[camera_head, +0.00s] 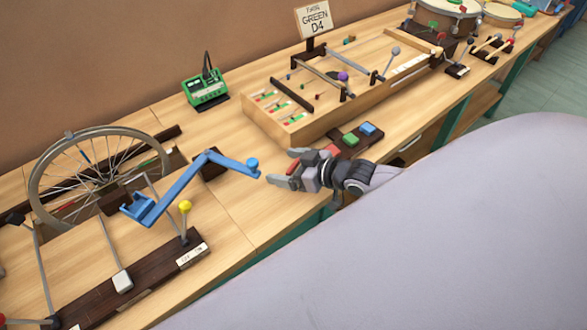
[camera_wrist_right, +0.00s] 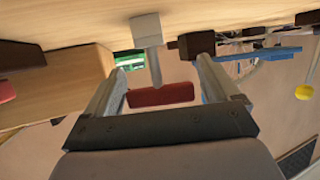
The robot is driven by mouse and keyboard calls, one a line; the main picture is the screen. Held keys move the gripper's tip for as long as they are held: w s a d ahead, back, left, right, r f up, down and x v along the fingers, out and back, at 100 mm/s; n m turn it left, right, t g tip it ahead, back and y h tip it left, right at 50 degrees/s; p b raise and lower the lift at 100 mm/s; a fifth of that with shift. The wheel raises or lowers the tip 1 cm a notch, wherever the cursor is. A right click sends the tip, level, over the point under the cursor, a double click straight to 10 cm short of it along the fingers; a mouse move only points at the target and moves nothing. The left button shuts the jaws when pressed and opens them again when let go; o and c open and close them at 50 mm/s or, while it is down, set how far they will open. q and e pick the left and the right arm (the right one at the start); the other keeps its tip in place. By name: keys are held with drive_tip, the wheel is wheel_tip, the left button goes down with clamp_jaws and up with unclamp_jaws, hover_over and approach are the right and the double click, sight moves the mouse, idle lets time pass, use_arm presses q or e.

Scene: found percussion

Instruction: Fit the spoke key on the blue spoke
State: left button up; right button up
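The bicycle wheel (camera_head: 100,165) stands at the left in the head view; a short blue mark (camera_head: 86,157) on one spoke looks like the blue spoke. My right gripper (camera_head: 284,167) is above the bench's front part, to the right of the wheel and pointing towards it. Its fingers flank a red bar with a grey stem and grey block, apparently the spoke key (camera_wrist_right: 160,95). The bar reaches nearly from finger to finger and appears gripped. The key's red part also shows in the head view (camera_head: 293,169). My left gripper is out of view.
A blue crank (camera_head: 190,180) lies between the wheel and my right gripper. A yellow ball on a stem (camera_head: 185,207) stands in front of it. A green device (camera_head: 206,90) stands behind; a wooden frame box (camera_head: 320,125) and coloured pads (camera_head: 350,139) are near the gripper.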

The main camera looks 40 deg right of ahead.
drive_tip(key=c, duration=0.8)
drive_tip(key=shift+r, duration=0.15)
